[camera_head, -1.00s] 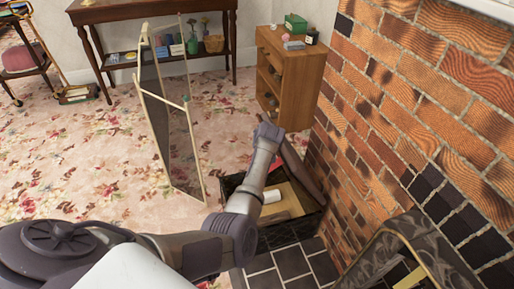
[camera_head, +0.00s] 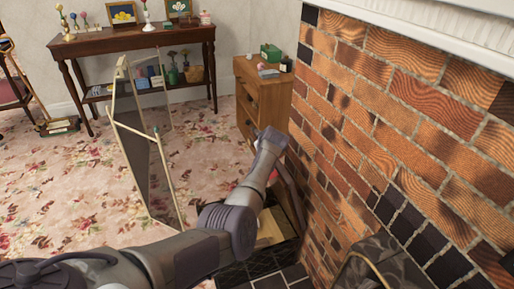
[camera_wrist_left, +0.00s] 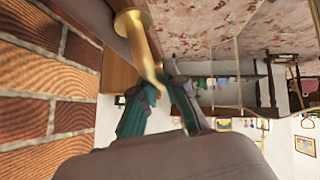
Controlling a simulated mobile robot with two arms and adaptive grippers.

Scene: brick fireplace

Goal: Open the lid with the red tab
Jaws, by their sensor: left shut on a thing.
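A dark box (camera_head: 240,270) stands on the floor against the brick wall, open at the top, with pale pieces inside. Its dark brown lid (camera_head: 292,203) stands raised and tilted on the wall side. A small red spot, perhaps the tab, shows beside my wrist. My left gripper (camera_head: 270,142) is at the raised lid's upper edge, its fingers hidden by the wrist. In the left wrist view its teal fingers (camera_wrist_left: 160,90) are closed together, with a brass-coloured bar (camera_wrist_left: 143,45) at the tips. The gripped edge is not clear. My right gripper is not in view.
The brick wall (camera_head: 400,120) rises close on the right. A small wooden cabinet (camera_head: 265,100) stands behind the box. A folding screen (camera_head: 145,150) stands to the left on the flowered carpet (camera_head: 60,190), which has free room. A console table (camera_head: 130,42) is at the back.

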